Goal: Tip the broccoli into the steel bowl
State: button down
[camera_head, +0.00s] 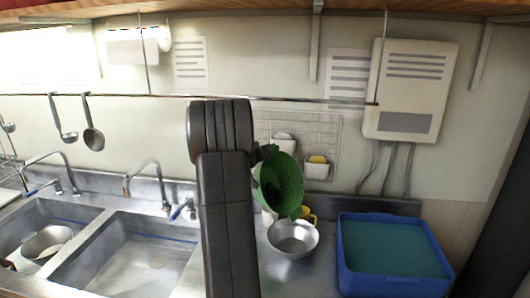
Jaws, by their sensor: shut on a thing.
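A green container (281,184) is held up in the air, tilted steeply onto its side. The steel bowl (293,247) sits upright on the steel counter just below it. My gripper (259,156) is mostly hidden behind my dark arm and is shut on the green container near its upper left edge. A small green piece, which looks like broccoli (295,212), shows at the container's lower edge, above the bowl's far rim. I cannot tell whether it touches the container. The visible inside of the bowl looks empty.
A blue crate (395,286) stands close to the bowl's right. Sinks with taps (148,170) lie to the left. A rail with ladles (92,138) runs along the wall.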

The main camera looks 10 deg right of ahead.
jog(key=s+d+f+m+t+y+b, duration=0.1)
jog(key=s+d+f+m+b, duration=0.1)
jog(key=s+d+m+b, duration=1.05)
jog(key=s+d+f+m+t+b, duration=0.1)
jog(key=s+d+f+m+b, duration=0.4)
jog(key=s+d+f+b, duration=0.5)
jog(key=shift+s+d+b, duration=0.2)
jog(key=shift+d+b, duration=0.3)
jog(key=shift+b, duration=2.6)
jog(key=shift+r, duration=0.1)
